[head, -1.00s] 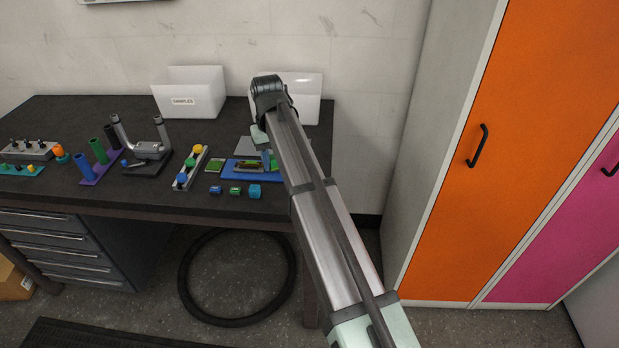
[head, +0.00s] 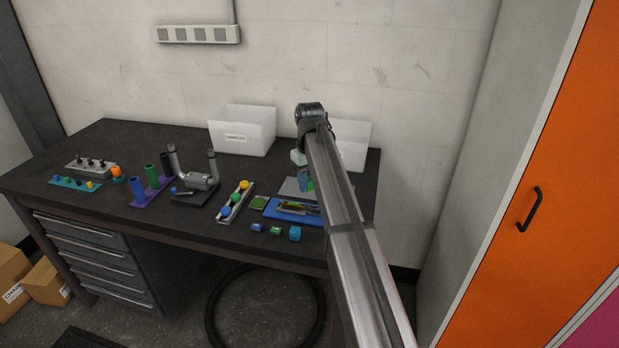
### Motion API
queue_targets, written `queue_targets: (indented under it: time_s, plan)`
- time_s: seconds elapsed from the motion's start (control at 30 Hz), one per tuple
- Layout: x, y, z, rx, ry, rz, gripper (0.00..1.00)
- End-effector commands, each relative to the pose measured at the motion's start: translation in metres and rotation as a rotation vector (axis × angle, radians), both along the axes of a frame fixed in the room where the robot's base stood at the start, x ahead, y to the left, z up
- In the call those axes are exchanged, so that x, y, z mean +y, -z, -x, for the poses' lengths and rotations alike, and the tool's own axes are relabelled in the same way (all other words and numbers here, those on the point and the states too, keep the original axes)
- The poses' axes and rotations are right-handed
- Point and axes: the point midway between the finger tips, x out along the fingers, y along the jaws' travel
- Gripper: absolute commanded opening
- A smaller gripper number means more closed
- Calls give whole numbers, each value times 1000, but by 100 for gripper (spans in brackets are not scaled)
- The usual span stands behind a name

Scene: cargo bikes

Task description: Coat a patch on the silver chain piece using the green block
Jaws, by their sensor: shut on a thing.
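My gripper (head: 305,178) hangs above the back part of the blue tray (head: 275,210), largely hidden behind my own arm. It is shut on a small green block (head: 310,185), which shows only in part beside my arm. A dark, narrow piece with yellowish and green marks (head: 295,207) lies on the tray under the gripper; it may be the silver chain piece, but it is too small to tell. I cannot tell whether the green block touches anything.
A grey plate (head: 289,187) lies behind the tray, a green square pad (head: 259,202) left of it. Several small blocks (head: 276,230) sit in front. A rack with coloured knobs (head: 234,204), a clamp stand (head: 200,182) and a white bin (head: 242,133) stand to the left.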

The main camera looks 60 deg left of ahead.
Motion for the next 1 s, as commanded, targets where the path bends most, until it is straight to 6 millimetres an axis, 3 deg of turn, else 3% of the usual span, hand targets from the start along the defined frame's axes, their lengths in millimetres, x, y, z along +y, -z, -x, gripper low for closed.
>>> queue_targets:
  time_s: [0.63,1.0]
  plan:
    - [-1,63,0,0,2,1,7]
    - [-26,64,-25,0,3,0,7]
